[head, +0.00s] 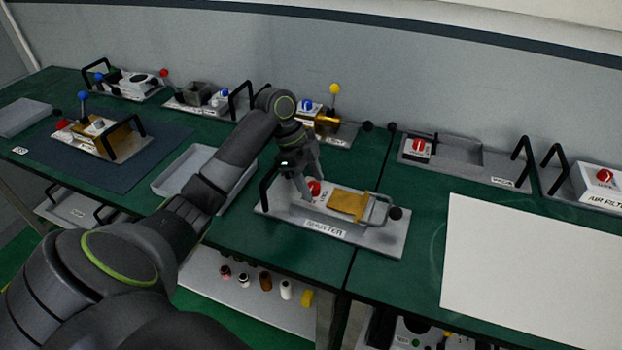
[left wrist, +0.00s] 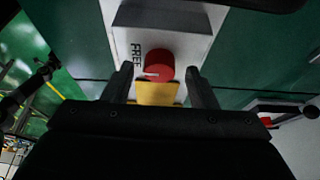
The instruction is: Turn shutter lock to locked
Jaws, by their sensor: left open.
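The shutter unit (head: 378,236) is a grey plate labelled SHUTTER on the green bench. It carries a red round knob (head: 314,188) and a yellow block (head: 347,205). In the left wrist view the red knob (left wrist: 160,66) has a white mark on its left side, and the word FREE (left wrist: 137,55) is printed to its left. The yellow block (left wrist: 158,93) shows just below the knob. My left gripper (head: 303,190) is open over the unit, its fingers on either side of the knob in the wrist view. Contact cannot be told. My right gripper is not in view.
A black handle (head: 268,186) stands at the unit's left end and a metal loop (head: 378,209) at its right. A grey tray (head: 172,180) lies left of it. A white panel (head: 535,270) lies at right. Other fixtures line the back wall.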

